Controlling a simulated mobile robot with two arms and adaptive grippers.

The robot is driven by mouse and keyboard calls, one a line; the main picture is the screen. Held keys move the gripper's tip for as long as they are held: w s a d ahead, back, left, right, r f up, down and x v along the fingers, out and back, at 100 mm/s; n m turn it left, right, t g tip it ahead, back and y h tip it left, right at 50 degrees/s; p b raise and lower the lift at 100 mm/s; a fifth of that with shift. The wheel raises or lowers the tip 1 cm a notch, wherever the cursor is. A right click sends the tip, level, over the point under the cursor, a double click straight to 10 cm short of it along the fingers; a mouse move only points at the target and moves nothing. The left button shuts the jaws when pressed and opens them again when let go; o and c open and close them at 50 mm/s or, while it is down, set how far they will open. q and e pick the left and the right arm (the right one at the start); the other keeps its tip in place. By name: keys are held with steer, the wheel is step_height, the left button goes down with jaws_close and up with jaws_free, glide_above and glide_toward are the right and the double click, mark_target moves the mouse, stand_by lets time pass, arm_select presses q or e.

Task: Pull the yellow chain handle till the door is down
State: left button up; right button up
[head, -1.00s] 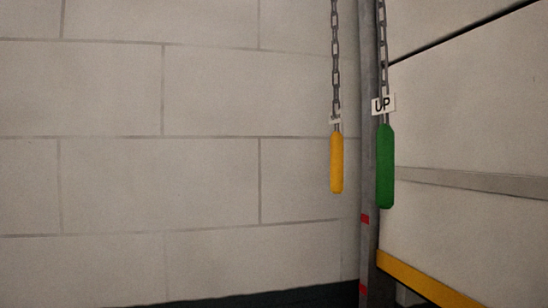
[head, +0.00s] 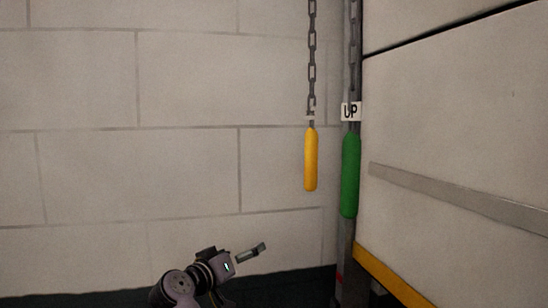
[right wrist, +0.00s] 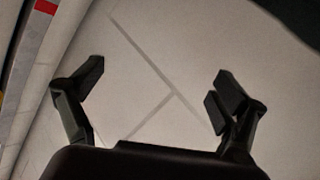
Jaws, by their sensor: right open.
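The yellow handle (head: 311,160) hangs upright on a grey chain (head: 312,60) in front of the block wall in the head view. A green handle (head: 350,175) with an UP tag (head: 351,111) hangs just to its right. The door (head: 450,120) is at the right, with a yellow strip (head: 390,274) along its bottom edge. My right gripper (head: 258,250) is below and left of the yellow handle, apart from it. In the right wrist view my right gripper (right wrist: 155,88) is open and empty, with only wall between its fingers. My left gripper is not in view.
A grey vertical post (head: 347,262) with red marks stands behind the green handle, beside the door. The block wall (head: 80,90) fills the left, with a dark band (head: 90,298) at its foot. The space left of the yellow handle is free.

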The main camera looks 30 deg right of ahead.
steer(key=s+d+r+m+g+h+p, duration=0.1)
steer(key=s+r+m, duration=0.15)
steer(key=r, duration=0.45)
steer(key=s+r+m+g+h, duration=0.1)
steer(key=s+r+m, duration=0.15)
steer(key=r, duration=0.45)
steer(key=m+g+h+p, duration=0.1)
steer(key=m+g+h, duration=0.15)
steer(key=m, duration=0.25)
glide_toward(307, 164)
steer(key=d+r, duration=0.1)
steer(key=shift+g+y, duration=0.35)
steer(key=x, duration=0.3)
steer(key=p+x, duration=0.1)
steer(key=x, duration=0.5)
steer(key=shift+w+d+p, duration=0.25)
steer(key=shift+w+p, duration=0.15)
steer(key=shift+c, duration=0.2)
jaws_close()
